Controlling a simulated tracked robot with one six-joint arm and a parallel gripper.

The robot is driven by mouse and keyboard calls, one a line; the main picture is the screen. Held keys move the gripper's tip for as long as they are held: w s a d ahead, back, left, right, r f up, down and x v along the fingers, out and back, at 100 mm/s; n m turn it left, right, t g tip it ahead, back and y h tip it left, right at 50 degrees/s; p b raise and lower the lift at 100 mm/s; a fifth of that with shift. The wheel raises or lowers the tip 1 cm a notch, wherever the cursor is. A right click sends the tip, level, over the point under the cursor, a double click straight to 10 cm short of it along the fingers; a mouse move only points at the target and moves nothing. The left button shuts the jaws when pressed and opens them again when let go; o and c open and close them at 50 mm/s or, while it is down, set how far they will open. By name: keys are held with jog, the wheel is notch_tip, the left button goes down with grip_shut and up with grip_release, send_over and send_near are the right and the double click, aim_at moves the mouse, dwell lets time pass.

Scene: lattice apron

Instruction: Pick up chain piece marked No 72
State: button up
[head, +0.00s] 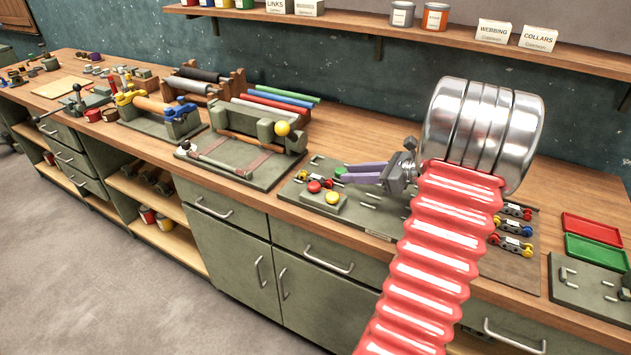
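Several small chain pieces with coloured ends and pale labels lie on a brown mat at the right of the bench. One has red and blue ends (517,211), one below it looks blue and yellow (512,227), and one near the front has red and yellow ends (512,245). Their labels are too small to read, so I cannot tell which is No 72. My gripper (338,175), with purple fingers, points left above the grey-green fixture board, away from these pieces. My red ribbed arm hides part of the mat.
Red (592,228) and green (596,252) trays lie at the far right, behind another board (590,292). A clamp fixture (250,150) stands left. A shelf (450,37) runs above.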

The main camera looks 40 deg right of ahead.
send_near(308, 174)
jog(key=x, duration=0.2)
jog(key=shift+w+f, duration=0.25)
jog(key=shift+w+a, duration=0.1)
jog(key=shift+w, duration=0.05)
jog(key=shift+x, duration=2.65)
jog(key=shift+c, duration=0.3)
jog(key=shift+r, duration=0.1)
grip_shut()
